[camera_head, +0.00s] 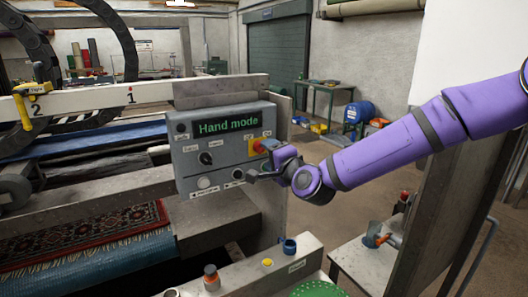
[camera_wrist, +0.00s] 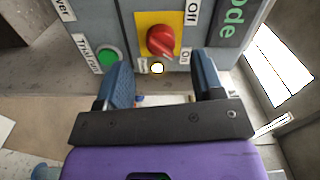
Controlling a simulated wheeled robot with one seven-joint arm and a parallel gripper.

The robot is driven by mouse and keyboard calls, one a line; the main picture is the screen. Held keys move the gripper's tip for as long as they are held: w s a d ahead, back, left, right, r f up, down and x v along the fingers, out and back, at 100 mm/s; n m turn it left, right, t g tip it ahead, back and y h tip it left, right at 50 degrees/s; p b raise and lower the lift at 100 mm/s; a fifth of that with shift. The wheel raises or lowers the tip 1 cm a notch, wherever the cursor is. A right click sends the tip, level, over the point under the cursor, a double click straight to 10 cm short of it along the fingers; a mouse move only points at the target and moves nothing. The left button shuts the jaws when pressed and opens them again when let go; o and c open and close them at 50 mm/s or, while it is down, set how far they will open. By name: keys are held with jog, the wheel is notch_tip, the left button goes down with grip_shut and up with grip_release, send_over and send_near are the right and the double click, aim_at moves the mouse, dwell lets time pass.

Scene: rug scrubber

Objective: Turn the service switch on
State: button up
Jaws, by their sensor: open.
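A grey control panel (camera_head: 225,175) has a screen (camera_head: 228,127) reading "Hand mode". Near its right edge is a red rotary knob on a yellow plate, with "Off" and "On" labels beside it. In the wrist view the red knob (camera_wrist: 161,40) is clear on its yellow plate (camera_wrist: 146,23), just beyond the fingertips. A small pale round part (camera_wrist: 157,68) sits by the plate's edge. My gripper (camera_head: 262,163) is open in front of the knob and partly hides it in the head view. In the wrist view its fingers (camera_wrist: 163,72) are spread with nothing between them.
A green button (camera_wrist: 108,55) is close to the left finger in the wrist view. The panel also carries a black knob (camera_head: 205,158) and a pale button (camera_head: 204,182). Below stands a ledge (camera_head: 250,270) with small coloured caps. A rug (camera_head: 90,240) lies at left.

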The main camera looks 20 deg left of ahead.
jog(key=v, duration=0.6)
jog(key=shift+d, duration=0.2)
jog(key=shift+s, duration=0.15)
jog(key=s+d+r+n+g+h, duration=0.15)
jog(key=d+h, duration=0.25)
jog(key=d, duration=0.6)
jog(key=s+d+r+n+g+h, duration=0.1)
jog(key=s+d+r+n+h, duration=0.15)
jog(key=d, duration=0.65)
jog(key=s+d+r+n+g+h, duration=0.1)
jog(key=s+d+r+n+h, duration=0.2)
jog(key=d, duration=0.7)
jog(key=s+d+r+g+h, duration=0.3)
jog(key=s+d+h, duration=0.1)
jog(key=s+d, duration=1.3)
jog(key=s, duration=0.4)
jog(key=shift+d+m, duration=0.3)
jog(key=shift+m, duration=0.1)
